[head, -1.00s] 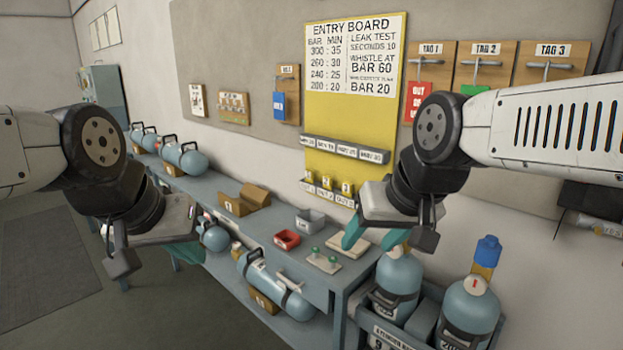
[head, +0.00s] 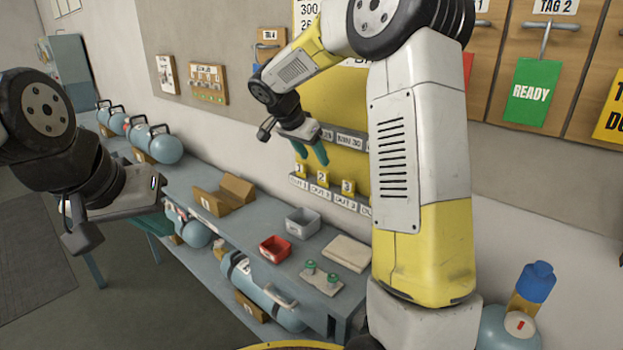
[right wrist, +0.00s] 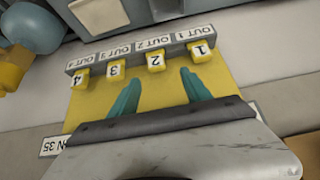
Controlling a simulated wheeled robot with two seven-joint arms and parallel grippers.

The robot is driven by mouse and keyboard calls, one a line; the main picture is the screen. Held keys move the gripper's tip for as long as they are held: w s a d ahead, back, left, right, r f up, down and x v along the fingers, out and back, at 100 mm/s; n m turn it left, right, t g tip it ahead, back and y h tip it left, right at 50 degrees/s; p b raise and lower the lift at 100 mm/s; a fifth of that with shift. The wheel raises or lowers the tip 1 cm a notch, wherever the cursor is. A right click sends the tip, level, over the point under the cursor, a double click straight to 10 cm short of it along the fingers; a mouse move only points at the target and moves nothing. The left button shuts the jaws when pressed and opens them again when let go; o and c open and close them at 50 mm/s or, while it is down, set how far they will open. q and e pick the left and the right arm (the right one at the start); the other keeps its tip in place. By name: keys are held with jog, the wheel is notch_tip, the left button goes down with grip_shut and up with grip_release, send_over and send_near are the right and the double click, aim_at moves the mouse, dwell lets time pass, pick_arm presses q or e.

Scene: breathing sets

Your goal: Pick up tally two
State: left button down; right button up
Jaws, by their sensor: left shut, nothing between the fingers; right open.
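Tally two (head: 323,178) is a small yellow tag marked 2, in the row on the grey rail at the foot of the yellow board. In the right wrist view, tally two (right wrist: 155,63) appears upside down, just beyond the fingertips and between their lines. My right gripper (head: 310,154) is open and empty in front of the board, above the tallies; its teal fingers also show in the right wrist view (right wrist: 160,76). Tally one (right wrist: 201,50) and tally three (right wrist: 115,69) flank tally two. My left gripper (head: 155,224) is shut and empty at the left, its fingers partly hidden.
The blue-grey bench below holds a red tray (head: 275,249), a grey bin (head: 303,222), a pad with green knobs (head: 322,279) and a wooden cradle (head: 222,196). Cylinders lie beneath and at the bench's far end. My right arm hides much of the board.

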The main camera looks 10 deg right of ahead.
aim_at(322, 171)
jog(key=x, duration=0.7)
jog(key=shift+s, duration=0.25)
grip_shut()
